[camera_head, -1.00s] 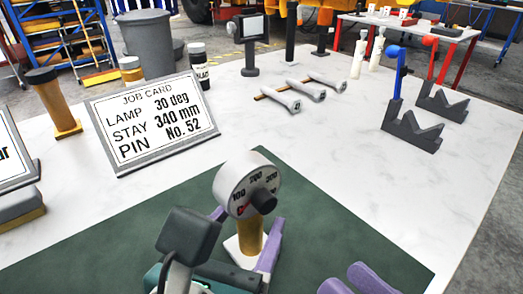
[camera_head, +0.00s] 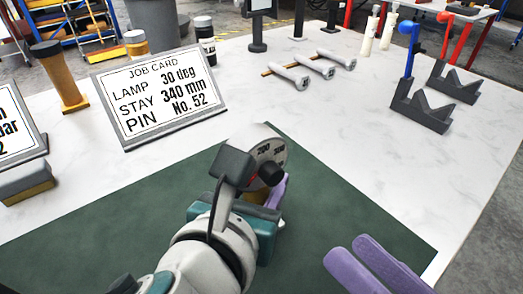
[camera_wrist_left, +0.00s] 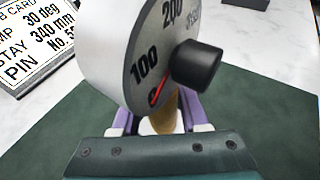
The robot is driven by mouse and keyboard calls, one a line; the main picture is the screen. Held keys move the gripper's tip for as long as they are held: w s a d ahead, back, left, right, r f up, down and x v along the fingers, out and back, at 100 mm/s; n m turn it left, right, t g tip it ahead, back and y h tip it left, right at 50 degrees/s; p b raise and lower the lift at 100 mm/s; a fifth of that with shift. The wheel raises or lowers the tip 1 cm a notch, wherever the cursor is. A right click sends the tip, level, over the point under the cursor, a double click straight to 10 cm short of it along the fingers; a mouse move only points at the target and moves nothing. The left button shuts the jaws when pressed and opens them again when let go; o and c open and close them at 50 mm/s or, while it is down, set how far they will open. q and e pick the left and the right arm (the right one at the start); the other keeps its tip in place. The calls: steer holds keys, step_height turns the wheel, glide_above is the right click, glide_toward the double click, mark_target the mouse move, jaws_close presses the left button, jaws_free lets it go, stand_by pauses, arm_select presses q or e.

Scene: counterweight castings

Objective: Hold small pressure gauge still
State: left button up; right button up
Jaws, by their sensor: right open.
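The small pressure gauge (camera_head: 272,150) has a round white head with a black knob, on a tan post over the green mat. In the left wrist view its dial (camera_wrist_left: 165,45) fills the upper middle, showing 100 and 200 and a red needle near the lower left. My left gripper (camera_wrist_left: 161,115) has its purple fingers on both sides of the post, below the dial. Its fingertips are hidden behind the gauge head, so I cannot tell whether they press the post. My right gripper (camera_head: 350,247) is open and empty at the lower right, apart from the gauge.
The job card (camera_head: 160,95) stands behind the green mat (camera_head: 330,205). Dark V-blocks (camera_head: 420,112) stand at the right, and several pale cylindrical pieces (camera_head: 310,68) lie at the back. The white table between them is clear.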

arm_select(q)
jaws_close()
stand_by(0.9)
